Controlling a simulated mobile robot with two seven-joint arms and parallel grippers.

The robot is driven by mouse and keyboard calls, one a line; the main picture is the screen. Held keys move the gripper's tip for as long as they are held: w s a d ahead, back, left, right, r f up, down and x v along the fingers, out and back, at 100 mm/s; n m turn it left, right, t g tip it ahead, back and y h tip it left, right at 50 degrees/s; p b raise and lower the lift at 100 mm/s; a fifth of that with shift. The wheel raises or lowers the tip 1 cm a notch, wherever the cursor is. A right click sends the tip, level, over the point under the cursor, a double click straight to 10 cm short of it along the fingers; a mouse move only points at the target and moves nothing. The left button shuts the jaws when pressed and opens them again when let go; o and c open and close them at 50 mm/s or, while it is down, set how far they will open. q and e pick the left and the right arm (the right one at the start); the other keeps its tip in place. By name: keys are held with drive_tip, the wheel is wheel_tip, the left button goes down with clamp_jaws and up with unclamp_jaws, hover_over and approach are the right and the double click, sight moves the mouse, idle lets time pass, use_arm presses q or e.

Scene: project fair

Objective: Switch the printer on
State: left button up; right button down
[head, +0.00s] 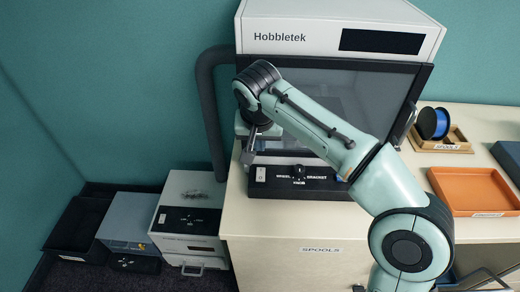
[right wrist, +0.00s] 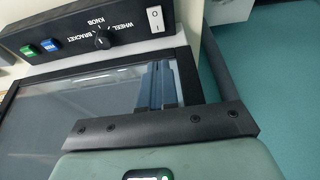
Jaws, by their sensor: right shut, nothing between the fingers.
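The white printer (head: 335,28) marked Hobbletek stands on a pale cabinet, with a dark glass front. Its low black control panel (head: 325,187) carries a white rocker switch (head: 260,174) at the left end and a black knob (head: 299,172). In the right wrist view the panel appears upside down, with the switch (right wrist: 155,19), the knob (right wrist: 102,39), a blue button (right wrist: 50,45) and a green button (right wrist: 28,51). My right gripper (head: 248,161) is shut and empty, pointing down just above the switch, apparently apart from it. The switch's position is unclear. My left gripper is not in view.
A black hose (head: 207,110) runs down the printer's left side. An orange tray (head: 474,190) and a wooden spool holder (head: 440,145) with a blue spool stand to the right. Boxes (head: 187,215) stand low at left. My right arm crosses the printer's front.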

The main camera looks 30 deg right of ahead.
sight(261, 170)
drive_tip(key=x, duration=0.4)
drive_tip(key=b+x, duration=0.1)
drive_tip(key=x, duration=0.3)
drive_tip(key=b+x, duration=0.1)
drive_tip(key=x, duration=0.3)
drive_tip(key=shift+s+a+f, duration=0.15)
drive_tip(key=shift+s+f, duration=0.15)
drive_tip(key=shift+g+p, duration=0.3)
drive_tip(key=shift+p, duration=0.7)
drive_tip(key=shift+w+f, duration=0.15)
drive_tip(key=shift+f, duration=0.15)
drive_tip(key=shift+b, duration=0.3)
